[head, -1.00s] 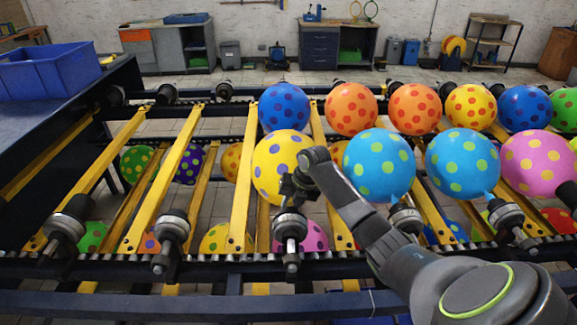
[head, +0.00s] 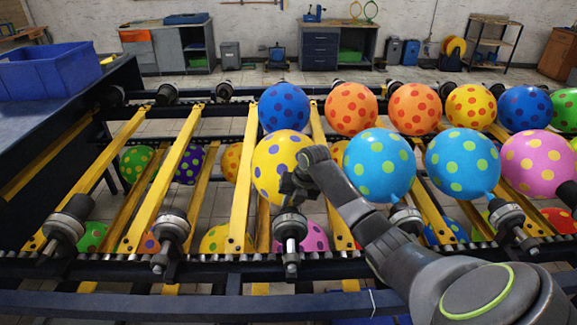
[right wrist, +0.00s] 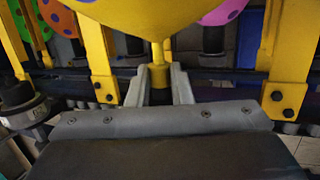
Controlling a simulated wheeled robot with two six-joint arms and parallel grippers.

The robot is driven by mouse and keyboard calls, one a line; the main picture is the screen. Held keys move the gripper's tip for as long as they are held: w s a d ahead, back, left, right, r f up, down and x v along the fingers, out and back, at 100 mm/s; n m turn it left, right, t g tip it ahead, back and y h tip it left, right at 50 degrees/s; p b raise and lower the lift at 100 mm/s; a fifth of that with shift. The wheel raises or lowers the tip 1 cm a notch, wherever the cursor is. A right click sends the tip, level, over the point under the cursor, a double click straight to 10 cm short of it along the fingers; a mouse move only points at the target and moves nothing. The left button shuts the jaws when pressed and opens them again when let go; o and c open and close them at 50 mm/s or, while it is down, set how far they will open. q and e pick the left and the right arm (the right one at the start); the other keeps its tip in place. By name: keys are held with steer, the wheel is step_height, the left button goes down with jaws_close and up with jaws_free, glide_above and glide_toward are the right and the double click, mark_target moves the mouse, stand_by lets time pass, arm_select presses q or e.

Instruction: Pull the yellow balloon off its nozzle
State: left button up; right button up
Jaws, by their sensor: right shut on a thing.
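The yellow balloon with purple dots (head: 270,168) is upright above its nozzle (head: 290,226) in the front row. My right gripper (head: 288,192) is at the balloon's underside, just above the nozzle. In the right wrist view the balloon's round bottom (right wrist: 155,12) fills the top, and its narrow yellow neck (right wrist: 158,76) runs down between the two grey fingers. The right gripper (right wrist: 159,90) is shut on this neck. The gripper hides the join between neck and nozzle, so I cannot tell whether they touch. My left gripper is not in view.
A blue balloon with green dots (head: 379,165) is close on the right, beside my right arm. A blue balloon with purple dots (head: 284,108) is behind. Empty nozzles (head: 171,232) stand to the left. A blue crate (head: 48,72) sits on the table at far left.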

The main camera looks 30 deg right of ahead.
steer(key=shift+w+d+b, duration=0.3)
steer(key=shift+w+b, duration=0.15)
step_height(320, 180, up, 17)
steer(key=p, duration=1.4)
